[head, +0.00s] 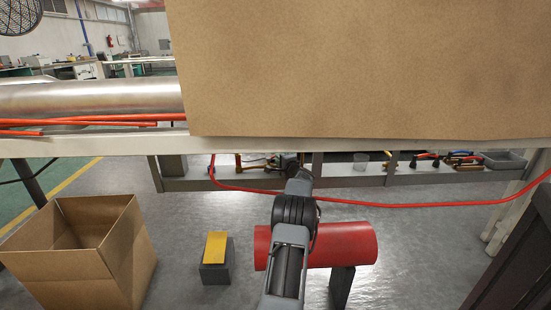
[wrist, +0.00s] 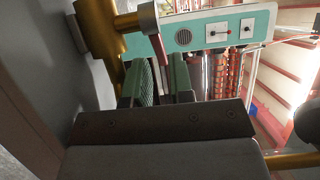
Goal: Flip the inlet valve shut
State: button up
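In the wrist view, a brass pipe (wrist: 103,40) runs down the left side with a short branch. The branch ends in a grey cap (wrist: 148,17), and a narrow reddish lever (wrist: 158,52) hangs from it; this looks like the inlet valve. My gripper (wrist: 162,80) has its two green-padded fingers a small gap apart, with the lever reaching down to that gap. I cannot tell whether the pads touch it. In the head view my arm reaches forward under the bench, and I cannot make out the valve there.
A teal panel (wrist: 210,30) with switches stands behind the lever. In the head view, a large cardboard box (head: 330,70) blocks the upper middle. An open cardboard box (head: 125,245), a yellow-topped grey block (head: 215,272) and a red cylinder (head: 345,243) are near my arm.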

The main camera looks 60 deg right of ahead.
jog(key=shift+b+x, duration=0.35)
jog(key=shift+x, duration=1.65)
jog(key=shift+c, duration=0.2)
grip_shut()
